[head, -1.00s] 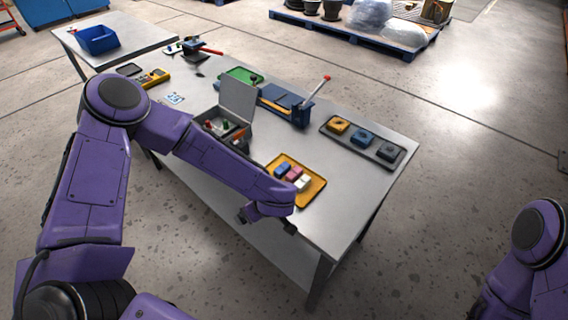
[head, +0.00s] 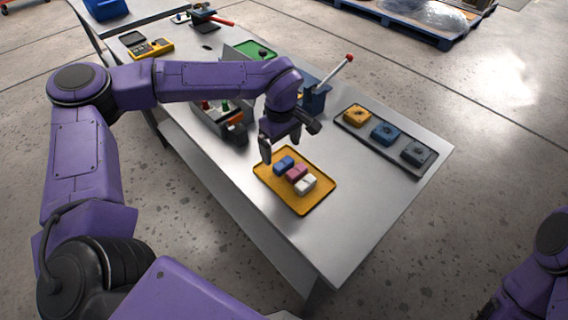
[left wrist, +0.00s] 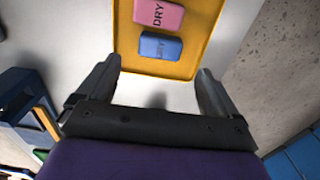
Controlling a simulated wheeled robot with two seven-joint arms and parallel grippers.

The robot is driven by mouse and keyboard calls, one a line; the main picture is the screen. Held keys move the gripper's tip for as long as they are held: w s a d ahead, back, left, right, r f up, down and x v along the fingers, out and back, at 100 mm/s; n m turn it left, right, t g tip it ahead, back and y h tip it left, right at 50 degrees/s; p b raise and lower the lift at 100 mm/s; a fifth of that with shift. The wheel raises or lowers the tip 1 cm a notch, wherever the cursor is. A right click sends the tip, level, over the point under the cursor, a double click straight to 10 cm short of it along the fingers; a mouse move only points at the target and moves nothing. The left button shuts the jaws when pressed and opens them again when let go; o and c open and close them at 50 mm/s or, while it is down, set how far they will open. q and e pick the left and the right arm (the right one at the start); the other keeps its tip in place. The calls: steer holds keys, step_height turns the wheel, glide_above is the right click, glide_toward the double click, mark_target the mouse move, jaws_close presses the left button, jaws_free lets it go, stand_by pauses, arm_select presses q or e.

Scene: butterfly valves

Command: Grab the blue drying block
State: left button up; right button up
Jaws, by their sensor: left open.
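The blue drying block (head: 284,165) lies on the yellow tray (head: 312,202), beside a pink block (head: 296,173) and a white block (head: 305,184). In the left wrist view the blue block (left wrist: 160,46) lies beyond the open fingers, roughly centred between them, with faint lettering on it. The pink block (left wrist: 158,14) behind it reads DRY. My left gripper (head: 280,145) is open and empty, above the back left edge of the tray, close to the blue block and apart from it. My right gripper is not in view; only part of my right arm shows at the lower right.
A dark tray (head: 431,164) with yellow, blue and grey square pieces lies at the right of the table (head: 365,220). The table's front right is clear.

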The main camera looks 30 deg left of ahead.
mark_target(284, 162)
arm_select(q)
steer(key=f, duration=0.3)
steer(key=f+p, duration=0.1)
steer(key=f, duration=0.1)
steer(key=shift+s+d+f, duration=0.1)
steer(key=shift+d+f, duration=0.05)
steer(key=shift+d, duration=0.25)
steer(key=c, duration=1.1)
steer(key=shift+c, duration=0.2)
